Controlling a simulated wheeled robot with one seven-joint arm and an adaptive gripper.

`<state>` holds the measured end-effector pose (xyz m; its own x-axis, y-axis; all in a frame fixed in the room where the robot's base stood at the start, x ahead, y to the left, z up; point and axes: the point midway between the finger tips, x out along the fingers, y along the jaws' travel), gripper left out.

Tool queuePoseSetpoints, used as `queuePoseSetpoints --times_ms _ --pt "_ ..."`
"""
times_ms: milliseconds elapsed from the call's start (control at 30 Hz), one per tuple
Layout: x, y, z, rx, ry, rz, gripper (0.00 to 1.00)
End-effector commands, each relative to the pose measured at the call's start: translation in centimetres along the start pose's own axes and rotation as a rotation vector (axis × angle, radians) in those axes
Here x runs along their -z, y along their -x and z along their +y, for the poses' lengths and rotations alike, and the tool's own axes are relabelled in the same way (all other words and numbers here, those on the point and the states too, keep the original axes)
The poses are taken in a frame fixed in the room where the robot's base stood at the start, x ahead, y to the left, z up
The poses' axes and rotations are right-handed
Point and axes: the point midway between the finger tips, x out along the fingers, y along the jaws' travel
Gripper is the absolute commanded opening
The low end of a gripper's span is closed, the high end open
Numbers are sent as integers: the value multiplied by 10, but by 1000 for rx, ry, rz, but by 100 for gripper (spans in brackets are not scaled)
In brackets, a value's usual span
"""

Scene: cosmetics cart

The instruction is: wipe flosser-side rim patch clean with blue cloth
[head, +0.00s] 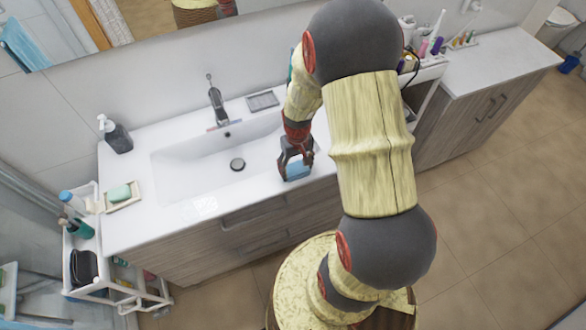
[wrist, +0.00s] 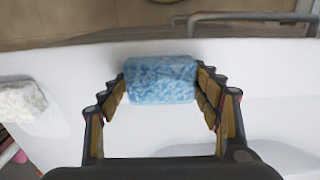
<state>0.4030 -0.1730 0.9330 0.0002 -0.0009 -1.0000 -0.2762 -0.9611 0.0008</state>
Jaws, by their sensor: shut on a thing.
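My gripper (head: 296,150) is shut on the blue cloth (head: 297,170), a thick folded pad, above or at the sink's front rim. Whether the cloth touches the rim is unclear. In the wrist view the cloth (wrist: 160,79) sits between both fingers, near the rim's front edge. A pale whitish patch (head: 203,205) marks the front rim left of the gripper. Another small bluish mark (head: 217,127) lies by the faucet. I cannot tell which is the flosser-side patch; my arm hides the rim's right part in the head view.
A white textured item (wrist: 25,108) is at the wrist view's left. The basin (head: 195,165) is empty. A soap dish (head: 122,195) and dispenser (head: 115,135) stand left; a white cart (head: 100,255) stands front left. Bottles (head: 424,47) stand right, beyond my arm.

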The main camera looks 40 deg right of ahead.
Motion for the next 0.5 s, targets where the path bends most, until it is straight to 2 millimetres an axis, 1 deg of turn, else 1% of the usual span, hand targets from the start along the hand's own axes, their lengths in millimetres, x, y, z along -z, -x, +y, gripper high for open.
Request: queuePoseSetpoints --times_ms 33,200,500 --pt "0 0 5 0 -3 0 44" --pt "-1 -2 19 0 -3 -1 44" --pt "-2 -4 39 0 -1 -3 44"
